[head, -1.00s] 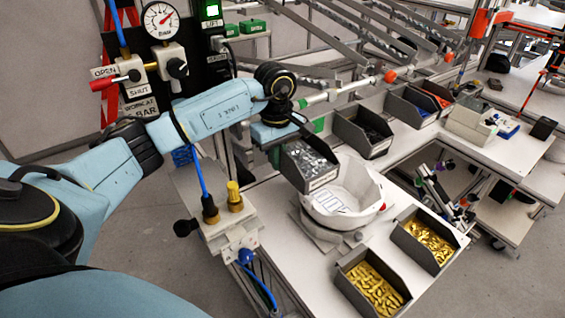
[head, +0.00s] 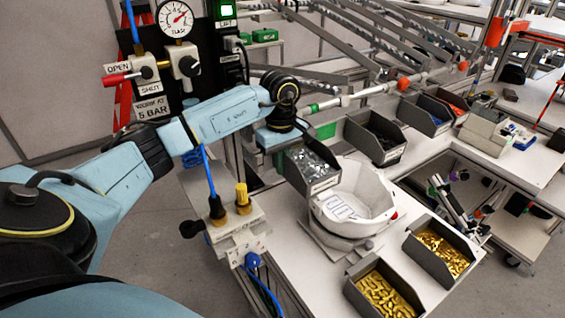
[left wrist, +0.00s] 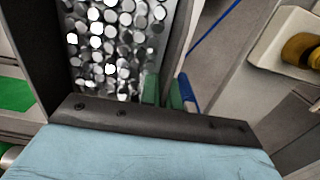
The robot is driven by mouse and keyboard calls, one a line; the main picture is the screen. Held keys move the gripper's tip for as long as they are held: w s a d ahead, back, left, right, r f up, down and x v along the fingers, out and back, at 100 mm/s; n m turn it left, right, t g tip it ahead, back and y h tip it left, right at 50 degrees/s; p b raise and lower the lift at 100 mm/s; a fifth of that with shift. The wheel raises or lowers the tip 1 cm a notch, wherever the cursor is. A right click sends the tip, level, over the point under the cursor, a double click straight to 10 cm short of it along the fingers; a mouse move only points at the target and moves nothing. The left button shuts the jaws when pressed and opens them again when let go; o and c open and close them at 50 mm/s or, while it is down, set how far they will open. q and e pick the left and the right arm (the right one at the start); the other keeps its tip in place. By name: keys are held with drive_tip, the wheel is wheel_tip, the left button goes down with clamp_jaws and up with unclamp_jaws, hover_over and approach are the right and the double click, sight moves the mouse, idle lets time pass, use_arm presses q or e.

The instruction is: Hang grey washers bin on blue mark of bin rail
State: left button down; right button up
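The grey washers bin (head: 312,170), full of shiny round washers, is at my left gripper (head: 288,138) in the head view. The washers and grey bin walls also fill the upper left of the left wrist view (left wrist: 112,40), right against my gripper's dark palm. The gripper appears shut on the bin's back wall; its fingertips are mostly hidden. My right gripper is not in view.
Two bins of brass parts (head: 438,250) (head: 383,297) sit at the front. A dark bin (head: 375,137) is at the rail to the right. A valve block (head: 236,222) stands at left.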

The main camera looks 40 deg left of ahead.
use_arm(q)
drive_tip(key=c, duration=1.6)
unclamp_jaws()
drive_tip(key=shift+o, duration=0.2)
drive_tip(key=r, duration=0.3)
drive_tip(key=r+b, duration=0.1)
drive_tip(key=r, duration=0.3)
drive_tip(key=shift+a+r+b, duration=0.2)
drive_tip(key=shift+r+b, duration=0.05)
drive_tip(key=shift+b, duration=0.05)
